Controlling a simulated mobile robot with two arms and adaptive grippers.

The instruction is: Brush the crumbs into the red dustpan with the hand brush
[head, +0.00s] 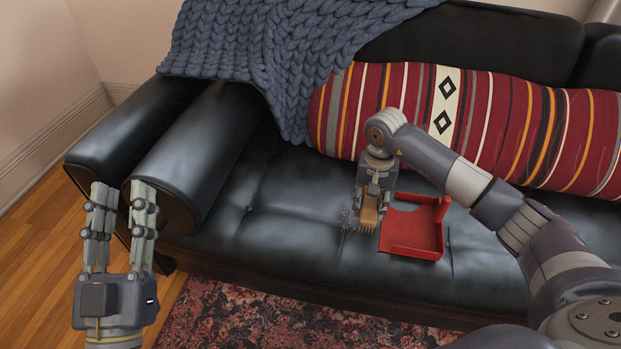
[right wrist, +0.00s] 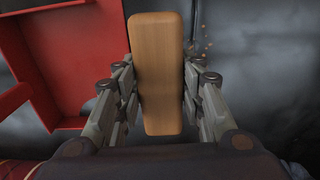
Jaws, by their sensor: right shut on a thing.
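The red dustpan (head: 412,232) lies on the black sofa seat; in the right wrist view (right wrist: 70,60) it is at the upper left. My right gripper (head: 372,202) is shut on the hand brush (head: 369,216), just left of the dustpan in the head view. The brush's wooden back (right wrist: 157,70) stands between the fingers (right wrist: 160,95) in the right wrist view, and its bristles point down at the seat. Small brown crumbs (right wrist: 206,45) show beside the brush, on the side away from the dustpan. My left gripper (head: 120,200) is open and empty, in front of the sofa's left arm.
A striped red bolster (head: 500,125) lies along the backrest, behind the dustpan. A blue knitted blanket (head: 270,45) hangs over the sofa's back left corner. A patterned rug (head: 260,320) lies on the floor in front.

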